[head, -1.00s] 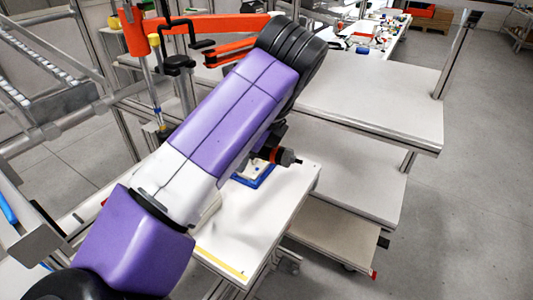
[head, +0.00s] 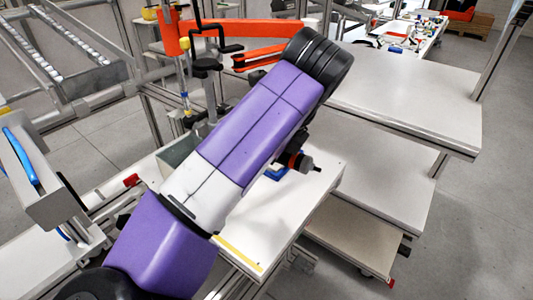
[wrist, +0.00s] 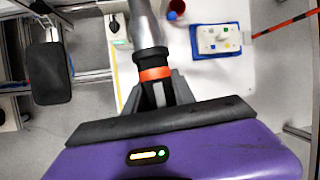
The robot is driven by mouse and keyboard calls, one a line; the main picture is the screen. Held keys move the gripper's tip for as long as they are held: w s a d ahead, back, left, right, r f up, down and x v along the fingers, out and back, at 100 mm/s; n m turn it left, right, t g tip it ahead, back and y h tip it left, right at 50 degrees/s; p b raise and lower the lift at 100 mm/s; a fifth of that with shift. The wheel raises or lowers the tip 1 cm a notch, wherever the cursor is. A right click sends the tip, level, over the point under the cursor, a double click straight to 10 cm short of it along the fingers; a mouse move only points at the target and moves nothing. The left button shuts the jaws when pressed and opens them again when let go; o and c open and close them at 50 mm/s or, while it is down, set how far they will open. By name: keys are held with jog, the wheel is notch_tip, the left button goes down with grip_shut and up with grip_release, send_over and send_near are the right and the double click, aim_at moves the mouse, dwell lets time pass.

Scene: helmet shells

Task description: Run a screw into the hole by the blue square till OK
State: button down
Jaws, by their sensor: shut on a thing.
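My gripper (wrist: 157,90) is shut on a power screwdriver (wrist: 150,52), a grey cylinder with an orange ring and black collar. In the head view the screwdriver (head: 298,162) pokes out beyond my purple and white arm, above the white table. The white part (wrist: 217,39) with small coloured squares sits on a blue tray (wrist: 198,53), right of the screwdriver in the wrist view. Which square is blue, and the holes, are too small to tell. In the head view my arm hides most of the blue tray (head: 277,174). The screwdriver's tip is out of the wrist view.
A red cup (wrist: 177,9) stands between the screwdriver and the tray. The white table (head: 250,228) has a yellow strip (head: 240,254) along its front edge. White shelves (head: 400,95) stand at the right. An orange arm fixture (head: 240,32) stands behind my arm.

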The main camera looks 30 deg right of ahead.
jog(key=shift+f, duration=0.5)
jog(key=shift+f+b, duration=1.3)
jog(key=shift+f, duration=0.6)
jog(key=shift+f+b, duration=0.65)
jog(key=shift+f, duration=0.4)
jog(key=shift+r, duration=0.15)
notch_tip(320, 180, up, 6)
jog(key=p, duration=0.5)
dwell(0.4)
